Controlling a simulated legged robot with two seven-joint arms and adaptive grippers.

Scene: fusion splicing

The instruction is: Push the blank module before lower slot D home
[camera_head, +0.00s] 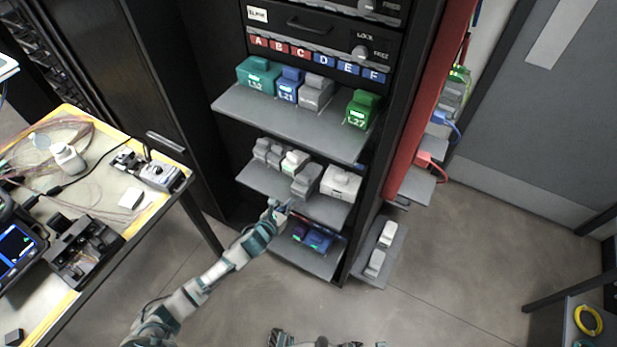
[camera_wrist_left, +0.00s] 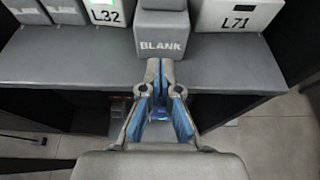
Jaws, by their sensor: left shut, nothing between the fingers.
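The grey blank module (camera_head: 306,181) stands on the middle shelf of the rack and sticks out further forward than the modules beside it. In the left wrist view its front face (camera_wrist_left: 163,46) reads BLANK and faces me. My left gripper (camera_head: 281,209) is shut and empty, in front of the middle shelf. In the left wrist view its fingertips (camera_wrist_left: 160,68) meet just at the lower edge of the blank's front; whether they touch it I cannot tell. The slot behind the blank is hidden. Parts at the bottom edge of the head view may be my right gripper (camera_head: 280,338).
White module L71 (camera_wrist_left: 238,16) is right of the blank and L32 (camera_wrist_left: 107,12) left of it. The upper shelf (camera_head: 291,120) overhangs above, carrying teal, blue, grey and green modules. Below is a lower shelf (camera_head: 306,258) with dark blue modules. A cluttered bench (camera_head: 100,235) is at left.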

